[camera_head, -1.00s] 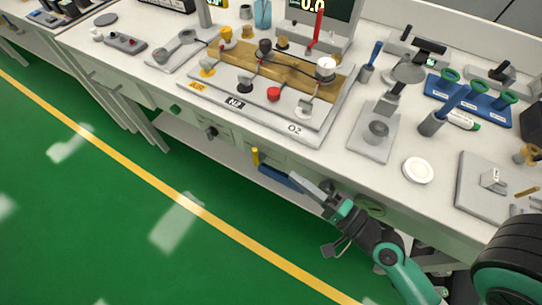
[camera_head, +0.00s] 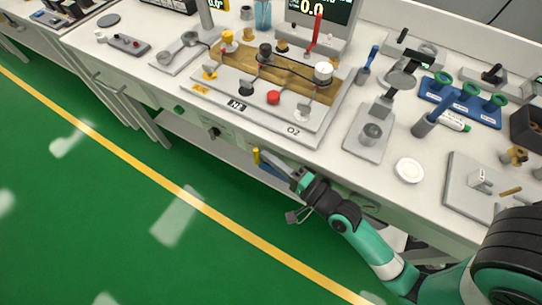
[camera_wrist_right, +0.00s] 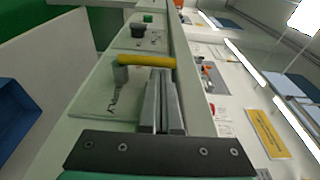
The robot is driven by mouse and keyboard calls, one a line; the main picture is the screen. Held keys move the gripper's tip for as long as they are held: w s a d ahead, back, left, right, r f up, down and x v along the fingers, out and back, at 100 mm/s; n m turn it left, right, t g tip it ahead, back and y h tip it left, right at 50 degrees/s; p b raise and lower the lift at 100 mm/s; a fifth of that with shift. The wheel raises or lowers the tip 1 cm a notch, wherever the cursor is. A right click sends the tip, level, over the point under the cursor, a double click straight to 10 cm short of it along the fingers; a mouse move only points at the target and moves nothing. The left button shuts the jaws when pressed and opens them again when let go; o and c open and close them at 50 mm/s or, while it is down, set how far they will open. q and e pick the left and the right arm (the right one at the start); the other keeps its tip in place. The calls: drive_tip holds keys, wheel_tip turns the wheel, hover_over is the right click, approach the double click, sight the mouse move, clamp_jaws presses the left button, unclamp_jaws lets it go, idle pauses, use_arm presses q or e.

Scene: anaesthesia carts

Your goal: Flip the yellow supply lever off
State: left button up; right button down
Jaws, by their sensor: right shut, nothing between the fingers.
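In the right wrist view the yellow lever (camera_wrist_right: 147,60) is a bar on a grey pivot on the pale panel. My right gripper (camera_head: 268,156) is shut and empty. Its fingertips are right beside the lever. In the wrist view the tips of the right gripper (camera_wrist_right: 161,73) meet the free end of the bar in the picture; I cannot tell whether they touch it. My left gripper is not in view.
A dark knob (camera_head: 215,132) sits on the same panel left of the lever. A blue bin (camera_head: 272,170) is below, partly behind my gripper. The manifold board (camera_head: 322,122) with coloured knobs stands on the bench top above. The green floor in front is clear.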

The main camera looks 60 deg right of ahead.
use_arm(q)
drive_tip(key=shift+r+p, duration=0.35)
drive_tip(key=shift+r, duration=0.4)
use_arm(e)
drive_tip(key=shift+w+r, duration=0.25)
drive_tip(key=shift+w, duration=0.05)
use_arm(q)
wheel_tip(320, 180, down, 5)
drive_tip(key=b, duration=0.5)
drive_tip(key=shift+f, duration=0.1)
use_arm(e)
drive_tip(key=s+a, duration=0.1)
drive_tip(key=s, duration=1)
drive_tip(key=shift+s+a, duration=0.25)
drive_tip(key=shift+a, duration=0.05)
